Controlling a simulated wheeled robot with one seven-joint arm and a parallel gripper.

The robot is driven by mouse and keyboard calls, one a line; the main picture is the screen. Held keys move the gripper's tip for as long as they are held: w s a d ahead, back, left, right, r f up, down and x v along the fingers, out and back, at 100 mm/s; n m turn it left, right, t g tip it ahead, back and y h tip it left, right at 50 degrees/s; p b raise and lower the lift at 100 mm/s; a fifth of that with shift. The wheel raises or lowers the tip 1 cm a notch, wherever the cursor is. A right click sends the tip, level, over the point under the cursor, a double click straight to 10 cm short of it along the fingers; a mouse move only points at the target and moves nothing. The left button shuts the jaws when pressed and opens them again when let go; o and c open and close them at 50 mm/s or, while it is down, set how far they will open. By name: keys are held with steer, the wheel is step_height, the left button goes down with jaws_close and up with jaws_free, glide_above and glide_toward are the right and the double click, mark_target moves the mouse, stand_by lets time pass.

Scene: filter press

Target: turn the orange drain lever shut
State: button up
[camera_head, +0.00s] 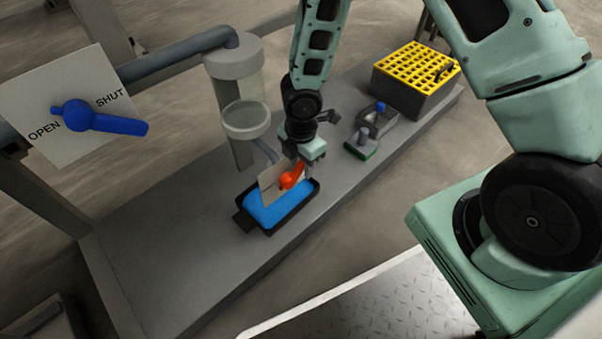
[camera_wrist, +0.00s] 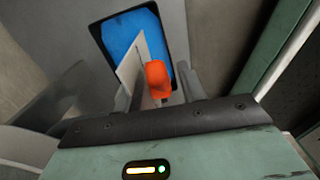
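The orange drain lever (camera_head: 291,179) is mounted on a small pale plate (camera_head: 269,188) above a black tray with a blue inside (camera_head: 270,210). In the wrist view the lever (camera_wrist: 157,76) shows end-on, in front of the pale plate (camera_wrist: 131,62). My gripper (camera_wrist: 161,84) has its two fingers apart, one on each side of the lever, with gaps visible beside it. In the head view my gripper (camera_head: 305,163) points down at the lever from above. Any marks on the small plate cannot be read, and my gripper hides part of it.
A blue lever (camera_head: 105,122) on a plate marked OPEN and SHUT stands at the left, its handle toward the SHUT side. A clear cylinder (camera_head: 247,118) with a pipe stands behind the tray. A yellow-topped crate (camera_head: 415,78) and a grey tool (camera_head: 372,130) sit to the right on the bench.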

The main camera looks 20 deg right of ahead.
steer(key=shift+f+b, duration=0.3)
steer(key=shift+f, duration=0.5)
jaws_close()
